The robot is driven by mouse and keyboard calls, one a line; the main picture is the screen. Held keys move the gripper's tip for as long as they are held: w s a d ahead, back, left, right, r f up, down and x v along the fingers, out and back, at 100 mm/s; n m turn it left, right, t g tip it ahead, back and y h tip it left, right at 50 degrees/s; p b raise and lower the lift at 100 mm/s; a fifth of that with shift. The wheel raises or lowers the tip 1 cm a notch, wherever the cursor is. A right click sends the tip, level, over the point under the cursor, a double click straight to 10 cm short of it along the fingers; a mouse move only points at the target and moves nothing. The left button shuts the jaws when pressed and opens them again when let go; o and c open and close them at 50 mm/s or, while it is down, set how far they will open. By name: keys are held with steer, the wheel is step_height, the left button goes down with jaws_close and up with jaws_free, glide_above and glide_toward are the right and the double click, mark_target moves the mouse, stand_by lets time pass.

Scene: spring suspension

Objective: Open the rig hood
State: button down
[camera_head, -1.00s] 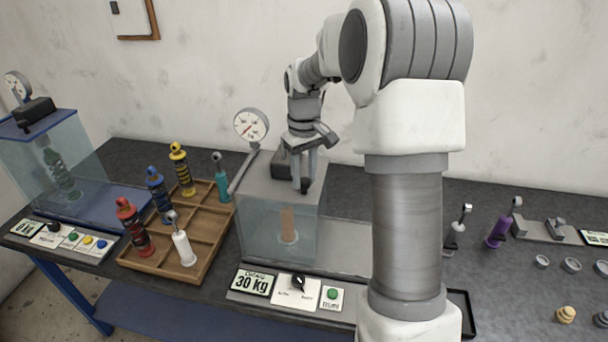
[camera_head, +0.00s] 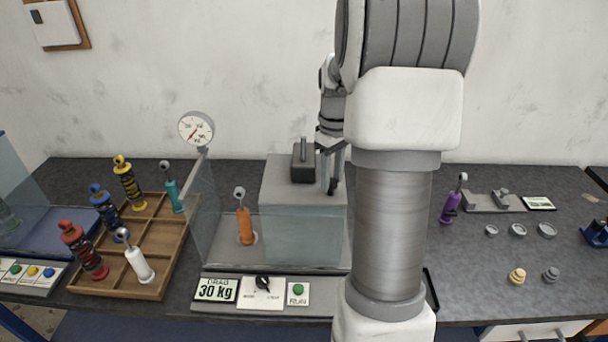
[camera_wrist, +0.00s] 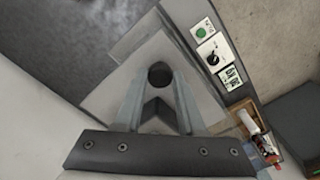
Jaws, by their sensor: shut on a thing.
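The rig hood (camera_head: 282,200) is a box with a grey top and clear walls, shifted to the right side of its rig. The orange spring unit (camera_head: 245,226) stands upright to its left, clear of the grey top. My gripper (camera_head: 333,184) points down at the right part of the hood's top, partly hidden by my arm. In the wrist view its fingers close around a dark round knob (camera_wrist: 160,75) on the hood.
A dial gauge (camera_head: 196,130) rises behind the rig. A control panel with a 30 kg display (camera_head: 215,290) lies in front. A wooden tray (camera_head: 150,290) with several spring units stands left.

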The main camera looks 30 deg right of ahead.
steer(key=shift+s+d+r, duration=0.1)
steer(key=shift+s+d, duration=0.45)
steer(key=shift+d, duration=0.35)
steer(key=c, duration=0.5)
jaws_free()
step_height(320, 180, up, 17)
steer(key=shift+r, duration=0.15)
steer(key=shift+a, duration=0.1)
